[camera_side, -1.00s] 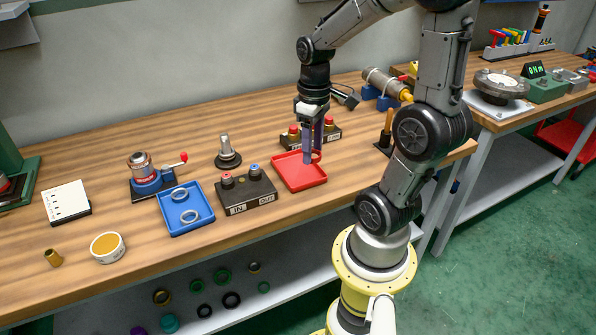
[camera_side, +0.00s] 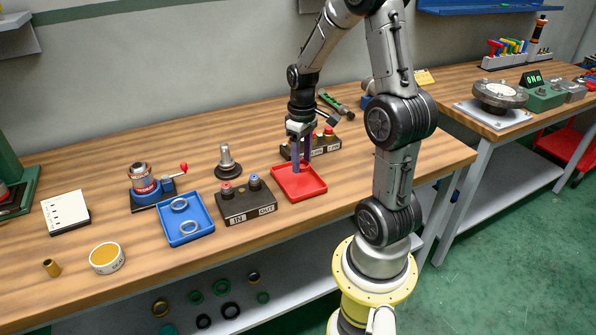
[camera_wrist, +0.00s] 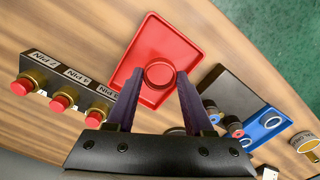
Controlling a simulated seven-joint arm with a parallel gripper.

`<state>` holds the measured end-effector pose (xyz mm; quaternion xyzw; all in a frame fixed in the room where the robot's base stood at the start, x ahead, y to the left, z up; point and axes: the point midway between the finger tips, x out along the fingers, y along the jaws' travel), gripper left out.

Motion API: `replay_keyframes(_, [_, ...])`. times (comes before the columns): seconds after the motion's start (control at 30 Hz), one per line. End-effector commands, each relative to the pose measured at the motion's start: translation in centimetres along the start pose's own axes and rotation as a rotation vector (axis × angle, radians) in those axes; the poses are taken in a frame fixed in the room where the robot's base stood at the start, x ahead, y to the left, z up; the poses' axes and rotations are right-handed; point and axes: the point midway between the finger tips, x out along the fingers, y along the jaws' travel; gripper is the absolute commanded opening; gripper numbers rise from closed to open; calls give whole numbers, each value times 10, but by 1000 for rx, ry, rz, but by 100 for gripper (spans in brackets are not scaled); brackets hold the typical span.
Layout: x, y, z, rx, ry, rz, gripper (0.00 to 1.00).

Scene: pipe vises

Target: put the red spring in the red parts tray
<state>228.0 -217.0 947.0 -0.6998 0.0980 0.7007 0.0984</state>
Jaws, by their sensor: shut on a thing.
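The red spring (camera_wrist: 160,74) shows in the wrist view as a round red shape between my fingertips. My gripper (camera_wrist: 159,75) is shut on it. The red parts tray (camera_wrist: 148,42) is a shallow square tray, and in the wrist view the spring appears over its floor. In the side view the red tray (camera_side: 312,191) sits on the bench, and my gripper (camera_side: 301,168) points down over its back part. The spring cannot be made out there, red against red. I cannot tell whether the spring touches the tray floor.
A dark IN/OUT block (camera_side: 246,205) stands just left of the red tray. A blue tray (camera_side: 185,232) with two rings lies farther left. A block with red knobs (camera_side: 328,131) stands close behind my gripper. Bare bench lies right of the red tray.

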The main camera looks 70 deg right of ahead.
Motion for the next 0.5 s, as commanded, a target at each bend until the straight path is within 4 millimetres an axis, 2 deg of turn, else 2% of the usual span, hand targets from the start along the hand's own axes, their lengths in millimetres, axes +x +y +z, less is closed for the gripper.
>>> replay_keyframes(0.1, [14, 5, -10, 0, -2, -1, 0])
replay_keyframes(0.33, [28, 10, -20, 0, -1, -1, 0])
replay_keyframes(0.5, [51, 10, -19, 0, -2, -1, 0])
